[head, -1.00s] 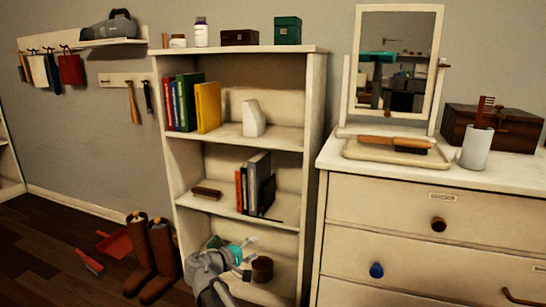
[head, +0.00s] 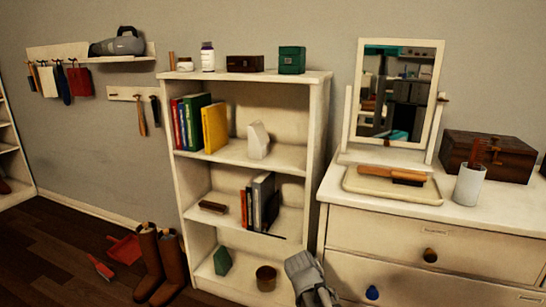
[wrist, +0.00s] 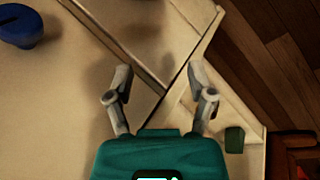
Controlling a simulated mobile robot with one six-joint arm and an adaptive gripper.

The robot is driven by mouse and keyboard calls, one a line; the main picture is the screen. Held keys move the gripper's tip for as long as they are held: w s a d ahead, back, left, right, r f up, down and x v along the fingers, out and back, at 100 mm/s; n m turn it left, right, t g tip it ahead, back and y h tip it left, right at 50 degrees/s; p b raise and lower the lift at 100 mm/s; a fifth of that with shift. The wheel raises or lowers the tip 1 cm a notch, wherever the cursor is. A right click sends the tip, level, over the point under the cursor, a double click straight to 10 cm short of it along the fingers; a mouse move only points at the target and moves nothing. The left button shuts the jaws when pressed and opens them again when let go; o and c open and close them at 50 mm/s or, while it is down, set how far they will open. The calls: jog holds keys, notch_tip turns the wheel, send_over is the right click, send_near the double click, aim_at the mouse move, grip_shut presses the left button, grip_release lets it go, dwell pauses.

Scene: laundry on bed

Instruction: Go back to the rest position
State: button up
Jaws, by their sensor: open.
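My gripper (wrist: 160,78) is open and empty in the wrist view, with its two grey fingers spread apart. Behind it are the cream dresser front and the bookcase's side edge. In the head view only a grey part of my arm shows at the bottom, in front of the gap between the bookcase (head: 326,130) and the dresser (head: 395,232). The fingers are not visible there. A green block (head: 222,261) stands on the bookcase's lowest shelf, beside a brown round pot (head: 266,279). A dark green block shows in the wrist view (wrist: 235,138), apart from the fingers.
The dresser has a blue knob (head: 372,292), also in the wrist view (wrist: 22,25). On its top are a mirror (head: 397,92), a tray (head: 365,184), a cup (head: 468,186) and a wooden box (head: 490,156). Brown boots (head: 160,262) stand on the floor at left.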

jog(key=s+d+m+g+y+p, duration=0.1)
jog(key=s+d+m+y+p, duration=0.1)
jog(key=s+m+y, duration=0.3)
notch_tip(320, 180, up, 38)
jog(key=n+p, duration=0.1)
jog(key=p, duration=3.6)
jog(key=shift+s+d+f, duration=0.15)
jog(key=shift+s+f, duration=0.1)
jog(key=shift+s, duration=0.1)
